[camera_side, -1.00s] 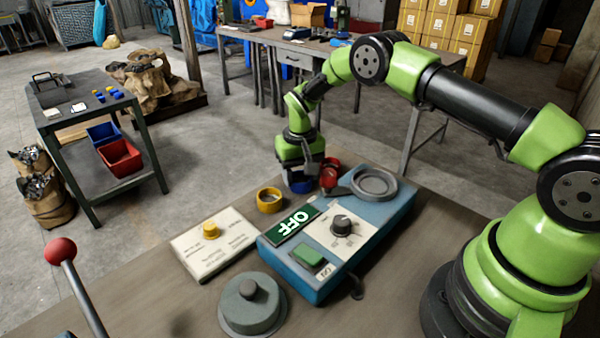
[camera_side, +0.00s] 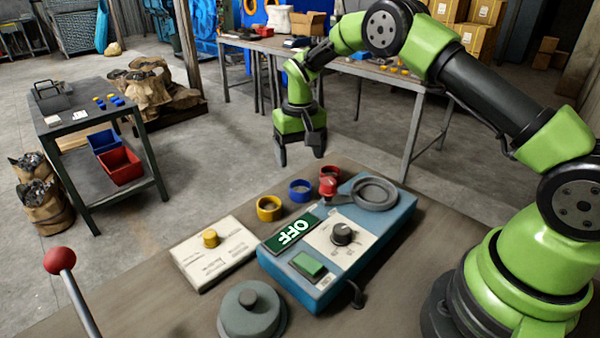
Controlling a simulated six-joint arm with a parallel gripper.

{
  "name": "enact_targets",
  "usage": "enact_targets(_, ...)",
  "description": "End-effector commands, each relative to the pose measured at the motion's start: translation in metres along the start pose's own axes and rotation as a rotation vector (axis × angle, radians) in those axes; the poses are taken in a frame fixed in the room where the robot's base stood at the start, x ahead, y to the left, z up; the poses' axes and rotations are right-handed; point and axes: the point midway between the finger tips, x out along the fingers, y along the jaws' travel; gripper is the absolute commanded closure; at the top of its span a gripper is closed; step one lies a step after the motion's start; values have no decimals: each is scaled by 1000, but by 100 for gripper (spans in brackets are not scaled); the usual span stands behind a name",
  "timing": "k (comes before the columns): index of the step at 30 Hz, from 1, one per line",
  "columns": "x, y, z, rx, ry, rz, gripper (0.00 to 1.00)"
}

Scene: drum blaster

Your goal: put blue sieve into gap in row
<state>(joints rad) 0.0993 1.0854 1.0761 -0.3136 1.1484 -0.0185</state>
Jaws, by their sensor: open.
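The blue sieve (camera_side: 300,190) is a small ring on the table. It stands in a row between the yellow sieve (camera_side: 269,208) on its left and the red sieve (camera_side: 329,184) on its right. It looks upright, with small spaces to both neighbours. My gripper (camera_side: 300,158) hangs above and behind the row, fingers pointing down. It is open and empty, clear of the blue sieve.
A white card-like plate (camera_side: 214,250) with a yellow knob lies front left. A grey lidded disc (camera_side: 252,310) and a red-knobbed lever (camera_side: 60,260) are nearer.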

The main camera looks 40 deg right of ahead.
Motion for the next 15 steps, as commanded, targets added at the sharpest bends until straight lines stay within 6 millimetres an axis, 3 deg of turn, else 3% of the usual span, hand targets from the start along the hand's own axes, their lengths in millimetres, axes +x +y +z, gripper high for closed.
enact_targets(6, -35, 0, 0, 0, 3, -1, 24)
enact_targets(15, -51, -1, 2, -1, 8, -6, 24)
